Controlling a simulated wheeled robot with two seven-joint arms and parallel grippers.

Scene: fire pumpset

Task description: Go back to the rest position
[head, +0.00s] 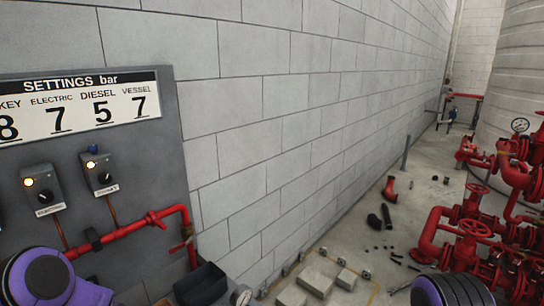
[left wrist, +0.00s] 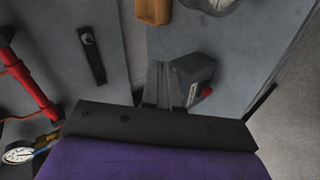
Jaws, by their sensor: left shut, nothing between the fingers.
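My left gripper (left wrist: 162,85) shows in the left wrist view as narrow grey fingers above a dark bar. The fingers are shut with nothing between them. They overlap in the picture with a grey box with a red button (left wrist: 195,80); I cannot tell whether they touch it. In the head view only purple and black parts of my arms show, at the lower left and lower right edges. My right gripper is out of view.
A grey panel with a settings sign (head: 80,101), control boxes (head: 100,173) and a red pipe (head: 125,231) stands at the left by a block wall (head: 270,130). Red pumps and valves (head: 470,235) stand at the right. Loose parts (head: 388,188) lie on the floor.

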